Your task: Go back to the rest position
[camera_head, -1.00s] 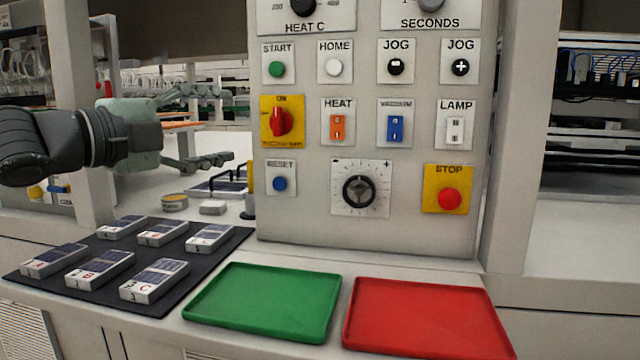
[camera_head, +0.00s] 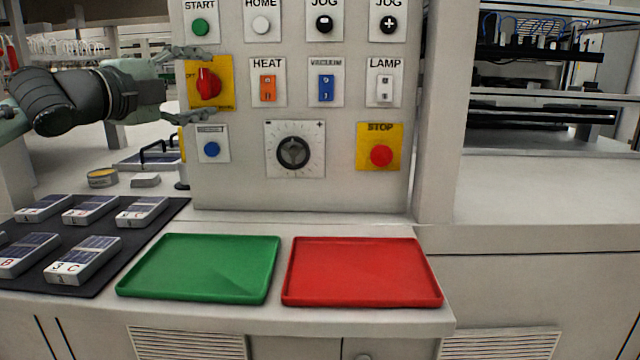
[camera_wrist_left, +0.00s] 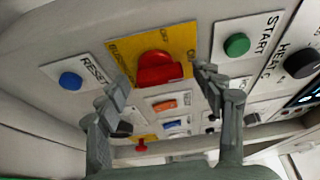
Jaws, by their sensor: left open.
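My left gripper (camera_head: 203,86) is open and empty in front of the left edge of the upright control panel (camera_head: 232,185). Its fingers spread above and below the red rotary switch (camera_head: 208,83) on its yellow plate. In the left wrist view the red switch (camera_wrist_left: 160,68) shows beyond and between the two open fingers (camera_wrist_left: 163,92). I cannot tell whether any finger touches the switch or panel. My right gripper is not in view.
A green tray (camera_head: 200,268) and a red tray (camera_head: 360,272) lie empty before the panel. A dark mat (camera_head: 120,245) with several labelled blocks is at left. A red stop button (camera_head: 381,156) and a dial (camera_head: 294,153) are on the panel.

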